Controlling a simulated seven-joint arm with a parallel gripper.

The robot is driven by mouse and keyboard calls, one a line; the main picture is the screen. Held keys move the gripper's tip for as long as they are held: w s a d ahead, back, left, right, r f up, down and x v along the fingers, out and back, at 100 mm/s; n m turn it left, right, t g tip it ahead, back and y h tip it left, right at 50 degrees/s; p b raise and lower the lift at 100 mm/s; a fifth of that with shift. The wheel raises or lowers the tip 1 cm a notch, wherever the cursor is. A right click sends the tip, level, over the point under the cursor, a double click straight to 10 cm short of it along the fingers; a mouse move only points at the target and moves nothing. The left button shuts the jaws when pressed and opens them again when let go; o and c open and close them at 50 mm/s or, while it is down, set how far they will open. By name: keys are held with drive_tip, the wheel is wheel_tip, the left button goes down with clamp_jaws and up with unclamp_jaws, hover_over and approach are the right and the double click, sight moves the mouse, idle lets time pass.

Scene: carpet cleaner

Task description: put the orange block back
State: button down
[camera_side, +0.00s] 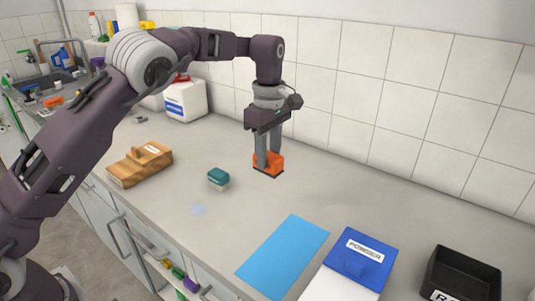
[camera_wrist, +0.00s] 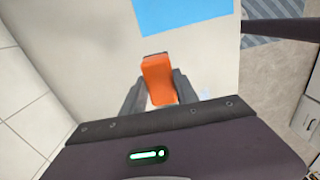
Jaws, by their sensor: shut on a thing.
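The orange block (camera_side: 270,163) has a dark underside and is between the fingers of my gripper (camera_side: 268,158). In the side view it is at or just above the grey counter, near the tiled wall; I cannot tell whether it touches the counter. In the wrist view the orange block (camera_wrist: 159,80) stands between the two grey fingers of my gripper (camera_wrist: 160,88), which are shut on it.
A blue sheet (camera_side: 284,256), a blue box labelled POWDER (camera_side: 358,258) and a black bin (camera_side: 462,278) are to the right. A white jug (camera_side: 186,101) stands behind. Counter around the block is clear.

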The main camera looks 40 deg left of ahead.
drive_tip(key=shift+f, duration=6.65)
drive_tip(key=shift+f, duration=0.2)
drive_tip(key=c, duration=0.9)
unclamp_jaws()
drive_tip(key=shift+o, duration=0.2)
